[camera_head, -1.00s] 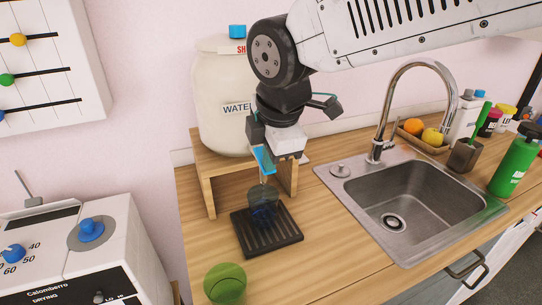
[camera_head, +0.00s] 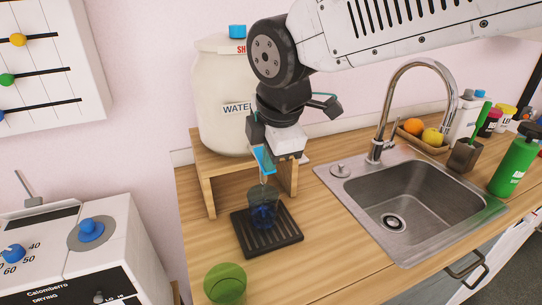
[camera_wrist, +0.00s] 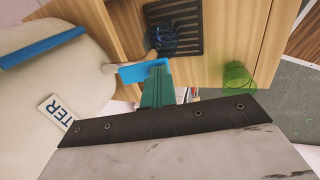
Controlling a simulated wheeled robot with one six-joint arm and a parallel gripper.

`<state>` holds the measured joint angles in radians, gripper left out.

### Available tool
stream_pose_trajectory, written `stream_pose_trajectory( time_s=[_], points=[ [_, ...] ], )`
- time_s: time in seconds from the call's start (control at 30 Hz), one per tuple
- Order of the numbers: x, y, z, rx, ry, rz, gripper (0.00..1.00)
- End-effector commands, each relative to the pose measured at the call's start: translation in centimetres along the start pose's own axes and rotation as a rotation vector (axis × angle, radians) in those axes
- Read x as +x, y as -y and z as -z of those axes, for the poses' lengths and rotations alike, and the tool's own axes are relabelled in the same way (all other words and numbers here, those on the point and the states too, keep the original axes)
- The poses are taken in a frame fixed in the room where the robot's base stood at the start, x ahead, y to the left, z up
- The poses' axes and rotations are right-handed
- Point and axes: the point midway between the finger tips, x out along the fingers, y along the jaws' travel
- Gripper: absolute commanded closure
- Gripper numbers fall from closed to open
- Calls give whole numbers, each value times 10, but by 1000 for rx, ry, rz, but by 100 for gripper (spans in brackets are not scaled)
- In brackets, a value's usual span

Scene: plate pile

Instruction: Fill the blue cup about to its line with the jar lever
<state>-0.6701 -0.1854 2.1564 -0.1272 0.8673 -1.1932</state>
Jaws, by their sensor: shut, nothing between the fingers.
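The cream water jar (camera_head: 222,95) stands on a wooden stand, with its blue lever (camera_head: 264,160) at the lower front. My gripper (camera_head: 262,146) is shut and empty, with its fingertips at the lever. In the wrist view the teal fingers (camera_wrist: 157,88) meet the blue lever (camera_wrist: 143,72); whether they press it I cannot tell. The see-through blue cup (camera_head: 263,214) stands upright on the black drip tray (camera_head: 286,237), below the spout. A thin pale streak runs down into the cup. The cup's line and exact water level are too small to read.
A green cup (camera_head: 225,283) stands at the counter's front left. The sink (camera_head: 408,205) with its tap is to the right, with a fruit tray, bottles and a green soap bottle (camera_head: 514,165) beyond. The counter between tray and sink is clear.

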Motion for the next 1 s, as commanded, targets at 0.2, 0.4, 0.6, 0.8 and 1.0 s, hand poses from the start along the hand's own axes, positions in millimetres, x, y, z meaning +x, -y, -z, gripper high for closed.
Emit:
stream_pose_trajectory(
  time_s=[0.2, 0.4, 0.6, 0.8, 1.0],
  points=[
    [-4, -2, 0, 0, 0, -1, 100],
    [-13, -4, 0, 0, 0, -1, 100],
    [-15, -5, 0, 0, 0, 0, 100],
    [-16, -5, 0, 0, 0, 0, 100],
    [-39, -12, 0, 0, -1, -3, 100]
  ],
)
